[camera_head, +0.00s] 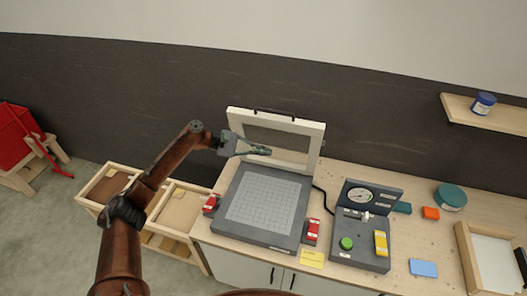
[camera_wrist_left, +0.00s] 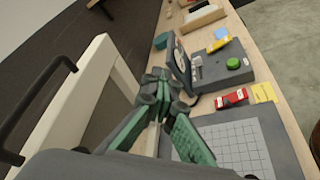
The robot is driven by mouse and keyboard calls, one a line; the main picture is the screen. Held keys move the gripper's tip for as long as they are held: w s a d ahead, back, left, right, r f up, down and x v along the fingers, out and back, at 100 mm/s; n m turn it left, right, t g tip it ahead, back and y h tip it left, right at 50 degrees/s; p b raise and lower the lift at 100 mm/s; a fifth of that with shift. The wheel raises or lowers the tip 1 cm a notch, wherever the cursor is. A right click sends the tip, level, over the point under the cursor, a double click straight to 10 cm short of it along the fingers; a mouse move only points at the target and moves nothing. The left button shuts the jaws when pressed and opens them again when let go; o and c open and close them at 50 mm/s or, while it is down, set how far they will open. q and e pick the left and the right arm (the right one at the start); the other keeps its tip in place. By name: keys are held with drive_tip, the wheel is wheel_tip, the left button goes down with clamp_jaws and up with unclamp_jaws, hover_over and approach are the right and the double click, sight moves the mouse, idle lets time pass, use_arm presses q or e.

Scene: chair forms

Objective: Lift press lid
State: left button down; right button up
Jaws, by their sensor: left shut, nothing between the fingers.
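The press lid (camera_head: 315,130) is a cream frame with a black handle (camera_head: 274,113) on its top edge. It stands raised at the back of the dark grey press base (camera_head: 228,222), which has a light gridded plate. My left gripper (camera_head: 268,151) is shut and empty in front of the lid's opening, above the back of the plate. In the left wrist view the lid (camera_wrist_left: 75,95) fills the left side, and the green-padded fingers (camera_wrist_left: 165,85) are closed together near its frame. I cannot tell whether they touch it. My right gripper is not in view.
Red clamps (camera_head: 312,231) flank the base. A control box (camera_head: 361,243) with a gauge, green button and yellow switch stands to its right. A yellow note (camera_head: 312,258), blue block (camera_head: 423,268), orange block (camera_head: 431,213) and teal container (camera_head: 451,197) are on the table. Wooden bins (camera_head: 180,207) stand left.

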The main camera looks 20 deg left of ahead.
use_arm(q)
drive_tip(key=c, duration=2.7)
unclamp_jaws()
drive_tip(key=o, duration=0.7)
drive_tip(key=shift+a, duration=0.1)
drive_tip(key=v, duration=1.1)
drive_tip(key=shift+s+a+r, duration=0.1)
drive_tip(key=shift+s+a, duration=0.05)
drive_tip(key=shift+a, duration=0.2)
drive_tip(key=shift+c, duration=0.2)
